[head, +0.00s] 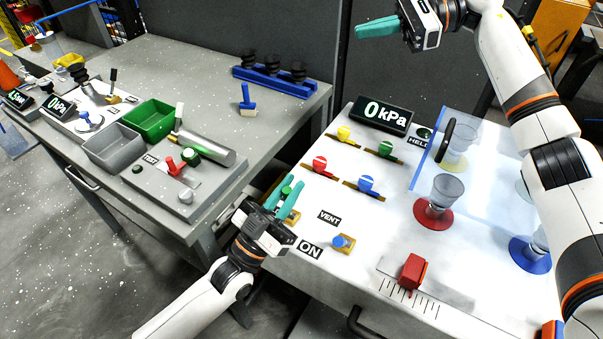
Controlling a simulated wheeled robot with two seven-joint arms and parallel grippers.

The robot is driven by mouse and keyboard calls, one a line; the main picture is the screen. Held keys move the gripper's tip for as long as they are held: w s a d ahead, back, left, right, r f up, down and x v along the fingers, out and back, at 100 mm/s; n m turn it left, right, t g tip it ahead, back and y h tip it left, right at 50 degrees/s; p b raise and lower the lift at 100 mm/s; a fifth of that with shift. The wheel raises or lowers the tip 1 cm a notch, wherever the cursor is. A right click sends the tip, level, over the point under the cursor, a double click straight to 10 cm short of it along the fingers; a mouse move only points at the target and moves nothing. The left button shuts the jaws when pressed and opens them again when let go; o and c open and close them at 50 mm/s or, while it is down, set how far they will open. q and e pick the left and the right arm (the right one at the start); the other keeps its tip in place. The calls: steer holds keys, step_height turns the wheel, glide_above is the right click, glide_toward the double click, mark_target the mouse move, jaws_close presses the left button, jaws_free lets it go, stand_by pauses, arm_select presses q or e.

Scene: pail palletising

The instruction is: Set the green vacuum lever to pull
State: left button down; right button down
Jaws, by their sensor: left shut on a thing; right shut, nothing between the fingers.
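My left gripper (283,197) is at the left edge of the white panel (300,233), its teal fingers shut around a lever with a green knob (287,187). The lever's yellow base plate (293,217) shows partly beside the fingers; the rest is hidden by the gripper, so its exact setting cannot be told. Another green-topped lever (385,149) stands further back, between the yellow lever (343,133) and the clear cover. My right gripper (378,28) is shut and empty, raised high above the back of the panel. The display (382,115) reads 0 kPa.
A red lever (319,165), a blue lever (367,184) and a small blue lever (340,241) by the VENT and ON labels are close by. A red slider (413,270) sits in front. A clear cover (485,150) stands over suction cups at right. A grey bench (215,90) is left.

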arm_select(q)
steer(key=shift+f, duration=0.1)
arm_select(e)
steer(key=s+a+f+n+g+h, duration=0.2)
steer(key=s+a+f+h, duration=0.1)
steer(key=s+a+f, duration=0.1)
steer(key=s+a+f+n+g+h, duration=0.2)
steer(key=s+f, duration=0.4)
steer(key=f, duration=0.3)
steer(key=s+a+f+n+g+h, duration=0.2)
steer(key=s+a+f+h, duration=0.2)
steer(key=a+f, duration=0.3)
steer(key=shift+s+a, duration=0.1)
steer(key=shift+s, duration=0.3)
steer(key=shift+s+a, duration=0.25)
steer(key=shift+a, duration=0.1)
